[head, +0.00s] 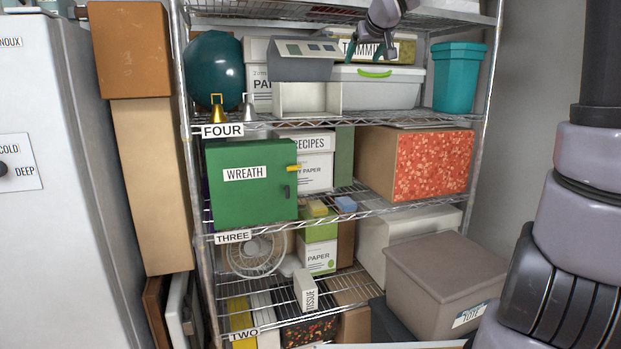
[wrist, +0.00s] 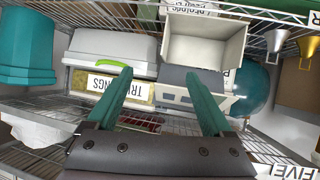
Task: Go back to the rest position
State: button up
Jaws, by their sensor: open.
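My gripper (head: 369,58) is open and empty at the top of the head view, in front of the shelf marked FOUR. Its two teal fingers also show in the wrist view (wrist: 158,76), apart with nothing between them. In the wrist view, the picture is turned over, with the white bin (wrist: 110,50) at left and an open pale box (wrist: 205,45) at upper right.
A wire rack holds a green WREATH box (head: 250,200), a teal bin (head: 457,80), two small bells (head: 217,108) and a red-patterned box (head: 432,165). A grey lidded TOTE (head: 445,275) stands low at right. A white cabinet (head: 60,220) borders the left.

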jog(key=s+d+f+m+g, duration=0.2)
jog(key=s+d+f, duration=0.1)
jog(key=s, duration=0.8)
jog(key=s+d+f+m+g, duration=0.1)
jog(key=s+d+f, duration=0.3)
jog(key=s, duration=0.7)
jog(key=s+d+f+m+g, duration=0.2)
jog(key=s+f, duration=0.5)
jog(key=s, duration=0.4)
jog(key=shift+d+f+m+g+y, duration=0.2)
jog(key=shift+d+m+g+y, duration=0.15)
jog(key=shift+d+m, duration=0.45)
